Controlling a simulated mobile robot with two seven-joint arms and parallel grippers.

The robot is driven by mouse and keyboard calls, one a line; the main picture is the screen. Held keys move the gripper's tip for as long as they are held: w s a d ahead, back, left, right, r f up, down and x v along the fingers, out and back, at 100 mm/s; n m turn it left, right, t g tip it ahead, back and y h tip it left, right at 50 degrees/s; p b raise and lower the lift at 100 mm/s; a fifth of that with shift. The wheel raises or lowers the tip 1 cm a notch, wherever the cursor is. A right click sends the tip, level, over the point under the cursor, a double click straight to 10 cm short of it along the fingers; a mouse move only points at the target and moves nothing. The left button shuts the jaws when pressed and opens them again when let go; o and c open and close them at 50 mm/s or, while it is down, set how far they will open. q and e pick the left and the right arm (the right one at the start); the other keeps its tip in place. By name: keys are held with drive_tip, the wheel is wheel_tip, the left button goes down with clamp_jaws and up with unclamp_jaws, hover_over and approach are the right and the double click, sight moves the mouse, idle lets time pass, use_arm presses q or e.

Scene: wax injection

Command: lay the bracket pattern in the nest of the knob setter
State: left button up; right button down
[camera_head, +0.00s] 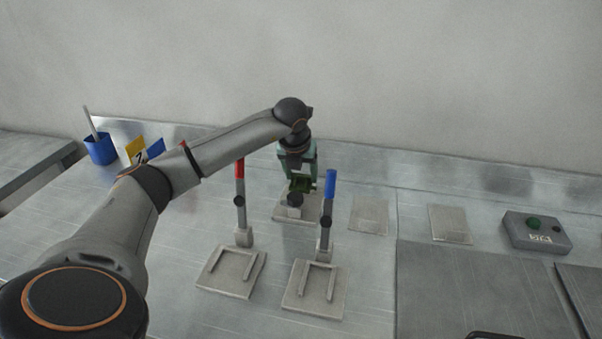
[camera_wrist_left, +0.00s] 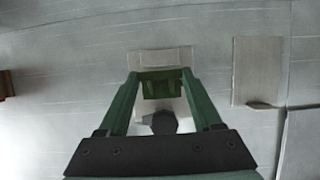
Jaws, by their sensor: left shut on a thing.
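My left gripper (camera_head: 301,184) is shut on a dark green piece, which looks like the bracket pattern (camera_wrist_left: 162,86). The piece lies between the fingertips and is partly hidden by them. The gripper is over the back station, a pale plate (camera_head: 283,212) with a block and a dark round knob (camera_head: 295,199). The knob also shows in the left wrist view (camera_wrist_left: 163,122), just below the piece. This looks like the knob setter. I cannot tell whether the piece touches the station. My right gripper is not in view.
In front stand two fixtures with upright levers, one red-tipped (camera_head: 240,170), one blue-tipped (camera_head: 331,184). Flat pale plates (camera_head: 369,215) (camera_head: 450,224) lie to the right, with a grey button box (camera_head: 536,232) beyond. A blue cup (camera_head: 100,149) stands at the far left.

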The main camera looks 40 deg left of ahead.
sight(300, 186)
use_arm(q)
drive_tip(key=shift+f+b, duration=0.6)
drive_tip(key=shift+f, duration=0.25)
drive_tip(key=shift+f, duration=0.15)
drive_tip(key=shift+s+d+f+b, duration=0.2)
drive_tip(key=shift+f+b, duration=0.45)
drive_tip(key=shift+f, duration=0.05)
drive_tip(key=shift+s+f+b, duration=0.1)
drive_tip(key=shift+f+b, duration=0.3)
drive_tip(key=shift+f, duration=0.1)
drive_tip(key=shift+r, duration=0.15)
drive_tip(key=shift+w+a+r+p, duration=0.1)
drive_tip(key=shift+a+r+p, duration=0.05)
drive_tip(key=shift+r+p, duration=0.35)
drive_tip(key=shift+w+a+r+p, duration=0.1)
drive_tip(key=shift+r+p, duration=0.25)
drive_tip(key=shift+r, duration=0.25)
drive_tip(key=shift+a+r+p, duration=0.15)
drive_tip(key=shift+r+p, duration=0.1)
drive_tip(key=shift+p, duration=0.05)
drive_tip(key=shift+w+d+f, duration=0.1)
drive_tip(key=shift+d, duration=0.25)
